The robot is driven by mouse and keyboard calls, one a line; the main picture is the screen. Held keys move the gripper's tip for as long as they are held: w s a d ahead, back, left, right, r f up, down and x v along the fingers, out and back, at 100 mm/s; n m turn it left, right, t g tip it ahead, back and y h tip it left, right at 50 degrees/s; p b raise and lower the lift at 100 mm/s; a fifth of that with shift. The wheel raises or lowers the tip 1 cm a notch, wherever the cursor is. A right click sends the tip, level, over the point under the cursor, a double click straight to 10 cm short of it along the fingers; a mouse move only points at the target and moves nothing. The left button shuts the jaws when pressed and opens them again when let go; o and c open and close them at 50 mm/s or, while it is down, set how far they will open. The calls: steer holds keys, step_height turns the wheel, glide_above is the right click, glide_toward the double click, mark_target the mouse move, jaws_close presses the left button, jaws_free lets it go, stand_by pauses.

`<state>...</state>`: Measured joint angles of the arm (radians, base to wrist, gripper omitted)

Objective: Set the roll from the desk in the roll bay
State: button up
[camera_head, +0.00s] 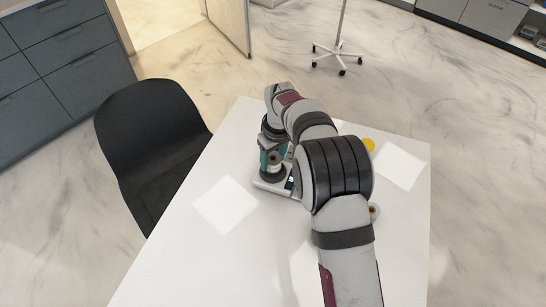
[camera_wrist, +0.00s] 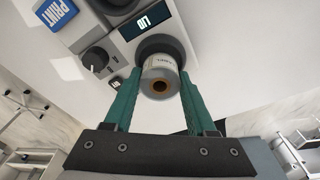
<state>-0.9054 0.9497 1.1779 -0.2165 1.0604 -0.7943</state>
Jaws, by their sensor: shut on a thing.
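My gripper (camera_head: 271,160) points down over the white device on the desk, its teal fingers on either side of the roll (camera_wrist: 161,70). In the wrist view the roll is a short pale cylinder with printing on its side and a brown core in its end. My gripper is shut on it. The white device (camera_wrist: 190,18) lies beyond the roll, with a blue PRINT button, a dark knob and a small lit screen. A dark round area shows right behind the roll; I cannot tell whether the roll is in it or above it.
The white desk (camera_head: 190,260) carries pale sheets (camera_head: 225,204) left and right of my arm. A black chair (camera_head: 150,130) stands at the left edge.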

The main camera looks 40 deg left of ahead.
steer(key=shift+f, duration=0.25)
stand_by(0.4)
steer(key=shift+f, duration=0.45)
steer(key=shift+f, duration=0.3)
stand_by(0.8)
steer(key=o, duration=1.3)
steer(key=shift+c, duration=0.8)
steer(key=shift+r, duration=3.55)
